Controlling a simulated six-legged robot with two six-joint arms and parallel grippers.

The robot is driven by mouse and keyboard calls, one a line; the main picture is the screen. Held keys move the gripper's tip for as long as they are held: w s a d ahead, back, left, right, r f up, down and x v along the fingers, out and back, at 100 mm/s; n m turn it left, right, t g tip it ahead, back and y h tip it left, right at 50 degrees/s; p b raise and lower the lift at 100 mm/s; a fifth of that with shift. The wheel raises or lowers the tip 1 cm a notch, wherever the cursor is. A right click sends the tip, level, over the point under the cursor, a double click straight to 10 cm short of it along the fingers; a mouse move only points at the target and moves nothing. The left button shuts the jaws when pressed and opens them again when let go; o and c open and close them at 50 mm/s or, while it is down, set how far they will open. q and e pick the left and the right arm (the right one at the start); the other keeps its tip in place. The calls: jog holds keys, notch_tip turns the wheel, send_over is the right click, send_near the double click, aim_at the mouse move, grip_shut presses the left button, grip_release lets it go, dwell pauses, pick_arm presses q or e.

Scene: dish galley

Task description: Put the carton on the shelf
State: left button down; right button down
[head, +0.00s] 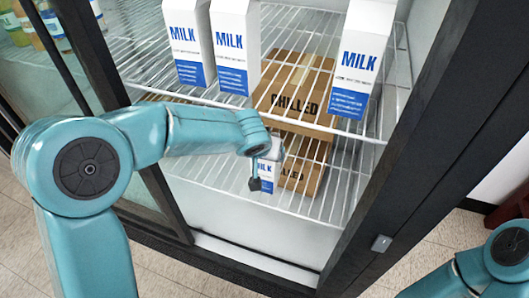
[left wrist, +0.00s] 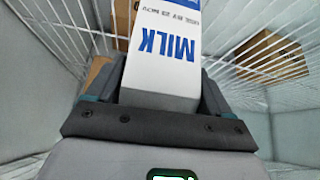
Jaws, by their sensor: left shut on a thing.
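The held milk carton (head: 266,176), white with a blue base, shows below the end of my left arm in the head view, partly hidden by it. In the left wrist view the carton (left wrist: 165,62) fills the space between the fingers, its MILK print upside down. My left gripper (head: 257,172) is shut on it, inside the open fridge. In the head view it overlaps the lower wire shelf (head: 215,185); I cannot tell whether the carton touches the shelf. The upper wire shelf (head: 280,112) is above. My right gripper is out of view.
Three milk cartons (head: 187,45) (head: 233,48) (head: 358,60) stand on the upper shelf, with a gap before the right one. Brown CHILLED cardboard (head: 297,75) shows through the wires, right of the held carton. Bottles (head: 50,22) stand behind glass at left. A dark frame (head: 430,110) bounds the right.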

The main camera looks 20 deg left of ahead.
pick_arm(q)
grip_release()
jog(key=p+v, duration=0.2)
jog(key=v, duration=0.4)
jog(key=s+b, duration=0.3)
jog(key=s, duration=0.8)
jog(key=s+d+f+g+h, duration=0.1)
jog(key=s+f, duration=0.3)
jog(key=f, duration=0.7)
jog(key=s+d+f+n+g+h, duration=0.1)
jog(key=s+f+g, duration=0.2)
jog(key=f, duration=0.8)
jog(key=s+d+f+g+h, duration=0.2)
jog(key=s+f, duration=0.4)
jog(key=f, duration=0.6)
jog(key=shift+s, duration=0.15)
